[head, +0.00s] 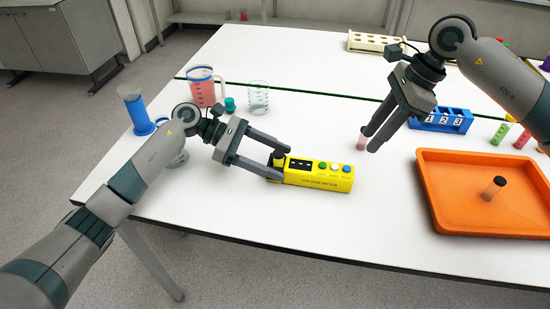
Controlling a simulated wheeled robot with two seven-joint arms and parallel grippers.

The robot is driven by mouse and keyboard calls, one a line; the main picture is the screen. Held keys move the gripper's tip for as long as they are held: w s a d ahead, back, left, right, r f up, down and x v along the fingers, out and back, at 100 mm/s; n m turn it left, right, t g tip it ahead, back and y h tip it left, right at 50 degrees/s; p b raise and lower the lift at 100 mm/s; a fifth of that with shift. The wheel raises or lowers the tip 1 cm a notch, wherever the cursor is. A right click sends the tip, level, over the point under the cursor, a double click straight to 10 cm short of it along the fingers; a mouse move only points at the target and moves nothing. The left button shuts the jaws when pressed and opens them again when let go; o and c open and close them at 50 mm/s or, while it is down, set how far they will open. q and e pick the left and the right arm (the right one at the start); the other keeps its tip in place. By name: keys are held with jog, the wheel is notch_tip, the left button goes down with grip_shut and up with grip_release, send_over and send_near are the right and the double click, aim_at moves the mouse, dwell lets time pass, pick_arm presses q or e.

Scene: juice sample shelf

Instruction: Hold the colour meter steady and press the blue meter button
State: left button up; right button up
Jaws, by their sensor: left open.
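The yellow colour meter (315,181) lies on the white table, with a dark display and a dark round part at its left end. Its blue button (347,169) is the rightmost of three on top, beside a white button (335,167) and a green button (322,165). My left gripper (282,163) is open, with one finger on each side of the meter's left end; whether they touch it I cannot tell. My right gripper (371,143) points down above the table, up and right of the buttons. Its fingers lie close together in view, and their gap is unclear.
An orange tray (455,226) with a dark-capped vial (493,188) is at right. A blue numbered rack (452,120) stands behind it. A red-filled jug (203,88) and a beaker (258,97) stand back left. The table in front of the meter is clear.

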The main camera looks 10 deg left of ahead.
aim_at(302, 170)
pick_arm(q)
jog(key=shift+d, duration=0.1)
jog(key=shift+x, duration=3.65)
jog(key=c, duration=1.4)
pick_arm(e)
jog(key=shift+c, duration=0.3)
grip_shut()
